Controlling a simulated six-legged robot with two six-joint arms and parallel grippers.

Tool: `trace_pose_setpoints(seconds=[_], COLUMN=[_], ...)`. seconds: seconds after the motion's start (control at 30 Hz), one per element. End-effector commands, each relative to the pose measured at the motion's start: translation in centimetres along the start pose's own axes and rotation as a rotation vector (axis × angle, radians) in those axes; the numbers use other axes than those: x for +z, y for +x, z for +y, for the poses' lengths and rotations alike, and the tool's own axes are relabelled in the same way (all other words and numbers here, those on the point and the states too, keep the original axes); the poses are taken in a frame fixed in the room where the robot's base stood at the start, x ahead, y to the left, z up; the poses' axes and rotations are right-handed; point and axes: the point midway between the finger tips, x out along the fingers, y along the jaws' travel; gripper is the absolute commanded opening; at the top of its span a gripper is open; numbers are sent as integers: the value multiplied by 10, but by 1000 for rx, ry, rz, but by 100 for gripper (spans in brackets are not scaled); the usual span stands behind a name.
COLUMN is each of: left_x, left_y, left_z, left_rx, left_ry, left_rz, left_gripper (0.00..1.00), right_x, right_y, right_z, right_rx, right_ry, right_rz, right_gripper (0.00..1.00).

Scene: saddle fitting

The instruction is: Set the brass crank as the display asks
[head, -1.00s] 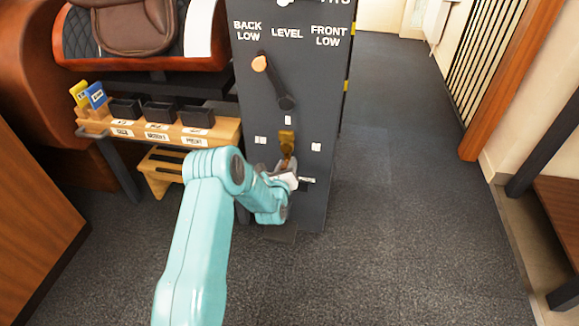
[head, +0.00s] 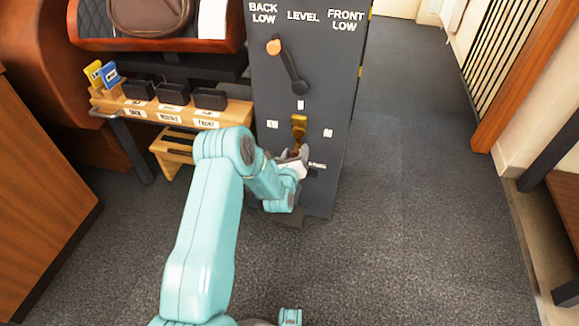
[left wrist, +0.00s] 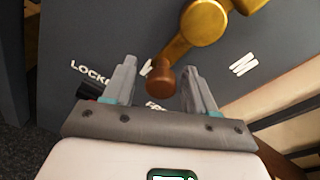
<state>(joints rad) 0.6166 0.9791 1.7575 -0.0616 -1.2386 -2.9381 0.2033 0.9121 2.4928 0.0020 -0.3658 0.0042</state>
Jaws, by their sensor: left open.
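The brass crank (head: 299,122) is on the front of a dark grey cabinet (head: 318,85). In the left wrist view, its brass hub (left wrist: 204,20) is at the top and its arm slants down-left to a brown knob (left wrist: 160,80). My left gripper (left wrist: 159,68) is open, with the knob between its fingers and visible gaps on both sides. In the head view, my left gripper (head: 296,160) is just below the crank and partly hides it. The display's dark pointer (head: 292,70) has an orange tip leaning up-left, between BACK LOW and LEVEL.
White marks surround the crank, and a label starting "LOCKE" (left wrist: 88,70) is beside my left finger. A wooden shelf with black bins (head: 172,93) and blue and yellow tags stands left of the cabinet. Carpet to the right is clear.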

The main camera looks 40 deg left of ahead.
Motion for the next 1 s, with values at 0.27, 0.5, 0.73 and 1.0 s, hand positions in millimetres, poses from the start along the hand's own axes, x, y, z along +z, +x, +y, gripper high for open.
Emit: trace_pose_setpoints(seconds=[0.27, 0.5, 0.73, 1.0], left_x=[4, 3, 1, 1], left_y=[-72, -126, -148, -149], left_z=[-1, 0, 1, 1], left_rx=[4, 5, 4, 3], left_ry=[-1, -1, -1, -1], left_rz=[6, 3, 0, 0], left_gripper=[56, 56, 56, 56], right_x=[9, 12, 13, 13], right_y=[-26, -35, -36, -36], right_z=[-11, -16, -18, -18], right_rx=[0, -1, -2, -2], right_ry=[-5, -14, -17, -17], right_rz=[-29, -37, -40, -40], right_gripper=[0, 0, 0, 0])
